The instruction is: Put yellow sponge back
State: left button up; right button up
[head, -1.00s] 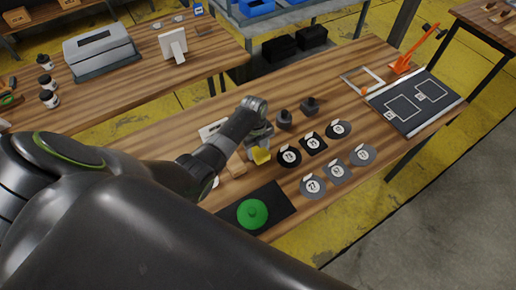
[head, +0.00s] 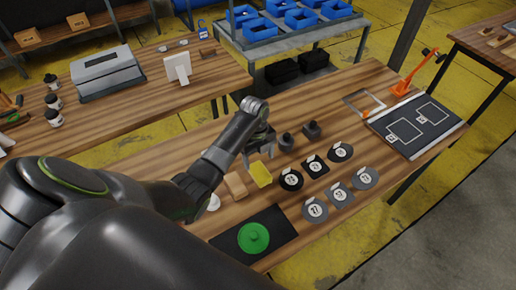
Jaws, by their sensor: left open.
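The yellow sponge (head: 261,175) lies on the wooden workbench, beside a small wooden block (head: 235,186) and left of the black discs. My left gripper (head: 259,157) is just above and behind the sponge in the picture. Its fingers are apart, with nothing seen between them. The sponge's upper face shows mostly clear of the fingers. My right gripper is not in view.
A black mat (head: 229,240) with a round green object (head: 253,238) lies near the front. Labelled discs (head: 315,210) and dark knobbed pieces (head: 286,142) stand close right of the sponge. A dark outlined board (head: 417,126) is at the far right.

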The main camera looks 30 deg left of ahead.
aim_at(258, 169)
pick_arm(q)
jog(key=shift+w+a+r, duration=0.1)
jog(key=shift+a+r, duration=0.05)
jog(key=shift+r, duration=1)
jog(key=shift+w+a+r, duration=0.1)
jog(key=shift+r, duration=1)
jog(key=shift+s+f, duration=0.1)
jog(key=shift+s, duration=0.05)
